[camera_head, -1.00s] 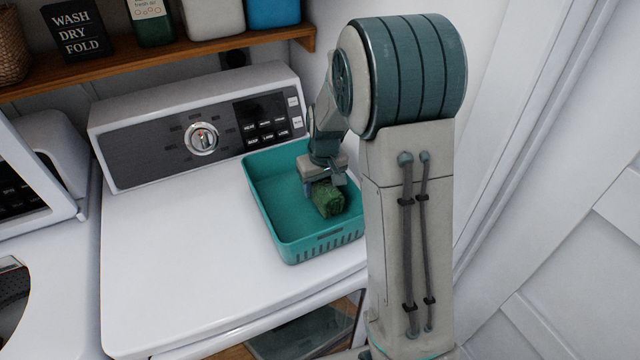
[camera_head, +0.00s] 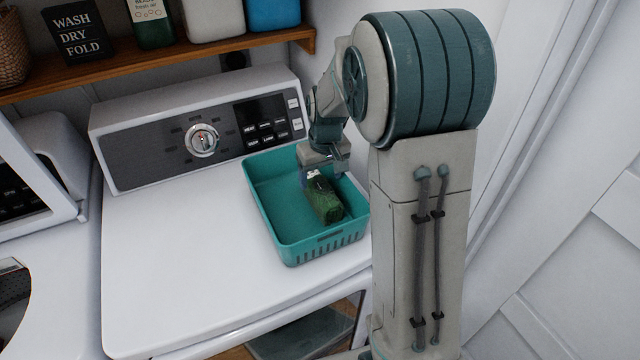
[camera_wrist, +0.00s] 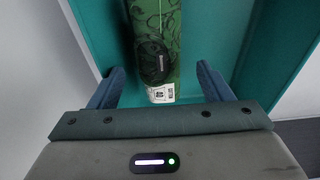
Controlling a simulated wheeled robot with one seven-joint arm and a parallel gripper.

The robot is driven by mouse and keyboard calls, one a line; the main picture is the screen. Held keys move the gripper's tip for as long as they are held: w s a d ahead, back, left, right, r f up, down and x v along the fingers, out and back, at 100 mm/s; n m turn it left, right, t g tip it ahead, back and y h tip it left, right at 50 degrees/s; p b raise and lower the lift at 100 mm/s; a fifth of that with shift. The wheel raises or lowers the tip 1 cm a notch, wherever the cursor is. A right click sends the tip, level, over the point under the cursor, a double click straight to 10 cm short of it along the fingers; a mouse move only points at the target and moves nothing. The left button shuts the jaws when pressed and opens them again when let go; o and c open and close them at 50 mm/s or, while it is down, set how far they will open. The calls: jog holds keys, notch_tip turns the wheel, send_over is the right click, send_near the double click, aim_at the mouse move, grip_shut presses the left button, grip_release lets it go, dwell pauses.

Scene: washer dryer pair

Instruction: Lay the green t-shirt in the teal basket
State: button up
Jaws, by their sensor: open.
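The green t-shirt (camera_head: 324,201) is a folded bundle with a dark patch and a white tag. It lies inside the teal basket (camera_head: 280,233), toward its right side. The basket stands on the white machine top. My gripper (camera_head: 322,172) is above the basket at the shirt's far end. In the wrist view my gripper (camera_wrist: 160,88) has its blue fingers apart, one on each side of the tagged end of the t-shirt (camera_wrist: 158,40), with gaps on both sides. The teal wall of the basket (camera_wrist: 281,50) shows there too. The head view partly hides the fingertips.
The control panel (camera_head: 200,138) with its knob rises behind the basket. A wooden shelf (camera_head: 150,68) with bottles and a sign (camera_head: 74,31) is above it. A white wall is close on the right. The machine top (camera_head: 180,240) left of the basket is clear.

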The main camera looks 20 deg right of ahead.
aim_at(324, 191)
notch_tip(324, 191, up, 8)
jog(key=s, duration=0.1)
jog(key=s+r+m+t, duration=0.1)
jog(key=s+m, duration=0.1)
jog(key=s, duration=2)
jog(key=shift+s+a+t+b, duration=0.3)
jog(key=shift+s+a+t, duration=0.1)
